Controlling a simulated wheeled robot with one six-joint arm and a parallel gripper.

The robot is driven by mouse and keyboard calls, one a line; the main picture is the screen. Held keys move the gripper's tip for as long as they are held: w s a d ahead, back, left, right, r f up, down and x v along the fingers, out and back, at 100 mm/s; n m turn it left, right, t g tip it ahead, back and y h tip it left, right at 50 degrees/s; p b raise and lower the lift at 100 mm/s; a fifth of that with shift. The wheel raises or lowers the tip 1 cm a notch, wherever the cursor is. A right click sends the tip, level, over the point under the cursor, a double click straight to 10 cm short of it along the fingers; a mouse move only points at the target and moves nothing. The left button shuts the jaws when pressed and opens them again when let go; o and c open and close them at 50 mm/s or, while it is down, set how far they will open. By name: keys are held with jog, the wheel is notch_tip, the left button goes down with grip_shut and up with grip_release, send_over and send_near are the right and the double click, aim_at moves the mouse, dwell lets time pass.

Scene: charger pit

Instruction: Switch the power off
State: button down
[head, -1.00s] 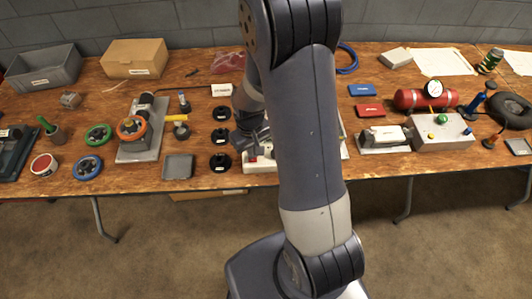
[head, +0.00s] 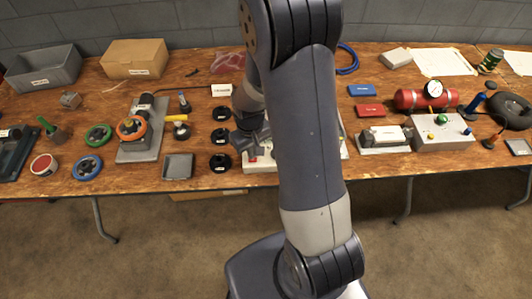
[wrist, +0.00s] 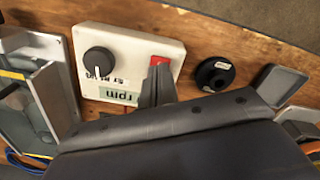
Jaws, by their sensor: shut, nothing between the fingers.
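A white control box (wrist: 115,50) lies on the table with a black round knob (wrist: 98,61), a small rpm display (wrist: 118,96) and a red switch (wrist: 158,61). In the head view, only the box's front edge and part of its top (head: 262,166) show; my arm hides the rest. My gripper (wrist: 156,72) is shut and empty, with its fingertips right at the red switch and covering its lower part. I cannot tell whether they touch it. In the head view my gripper (head: 247,143) is over the box's left end.
Black round pieces (head: 220,162) stand in a column just left of the box, one (wrist: 215,75) close by in the wrist view. A grey tray (head: 178,167) lies further left. A metal fixture (wrist: 38,100) stands on the box's other side.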

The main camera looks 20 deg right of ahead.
jog(key=shift+f+b, duration=0.8)
jog(key=shift+f, duration=0.15)
dwell(0.8)
jog(key=shift+r, duration=0.1)
jog(key=shift+r+p, duration=2.6)
jog(key=shift+r, duration=0.9)
jog(key=shift+f, duration=0.15)
